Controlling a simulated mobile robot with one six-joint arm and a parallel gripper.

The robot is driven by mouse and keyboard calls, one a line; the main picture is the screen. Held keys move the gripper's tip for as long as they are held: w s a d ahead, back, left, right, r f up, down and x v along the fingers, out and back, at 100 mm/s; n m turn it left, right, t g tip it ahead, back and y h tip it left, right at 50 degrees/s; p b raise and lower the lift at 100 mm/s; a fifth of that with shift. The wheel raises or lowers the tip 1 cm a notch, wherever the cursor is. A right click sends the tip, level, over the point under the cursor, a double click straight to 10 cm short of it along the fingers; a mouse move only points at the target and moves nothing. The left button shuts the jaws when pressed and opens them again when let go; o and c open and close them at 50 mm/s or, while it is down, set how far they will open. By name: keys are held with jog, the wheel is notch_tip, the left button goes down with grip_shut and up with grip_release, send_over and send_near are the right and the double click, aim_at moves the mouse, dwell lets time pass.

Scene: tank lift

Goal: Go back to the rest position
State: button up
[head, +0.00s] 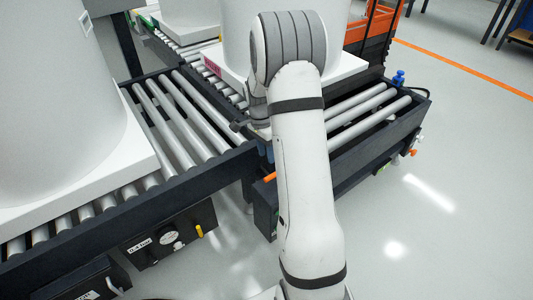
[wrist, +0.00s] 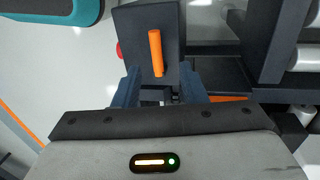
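My gripper (wrist: 160,78) is open in the wrist view, with its two dark blue fingers apart. An orange lever (wrist: 155,52) on a dark box (wrist: 126,28) shows just ahead of the gap between the fingertips. The fingers do not touch it, and I cannot tell how far it is from them. In the head view, my white arm reaches forward and mostly hides my gripper. The orange lever (head: 270,177) shows at the left of the arm, at the near end of the right conveyor (head: 345,165).
A large white tank on a white base (head: 75,190) stands on the left roller conveyor (head: 185,110). Another white tank's base (head: 340,68) sits behind my arm. A gauge box (head: 170,238) hangs below the left conveyor. The floor at the right (head: 460,150) is clear.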

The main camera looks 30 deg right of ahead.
jog(key=shift+r, duration=0.1)
jog(key=s+a+r+n+t+p, duration=0.1)
jog(key=s+a+r+n+p, duration=0.3)
jog(key=r, duration=1)
jog(key=s+a+r+n+t+p, duration=0.2)
jog(key=s+a+r+n+p, duration=0.3)
jog(key=s+r+p, duration=0.6)
jog(key=s+a+r+n+t+p, duration=0.1)
jog(key=s+a+r+n+p, duration=0.4)
jog(key=r+p, duration=0.6)
jog(key=s+r+n, duration=0.2)
jog(key=s+r, duration=0.1)
jog(key=r, duration=0.4)
jog(key=shift+s+r+t, duration=0.2)
jog(key=shift+r+t, duration=0.1)
jog(key=shift+t, duration=0.1)
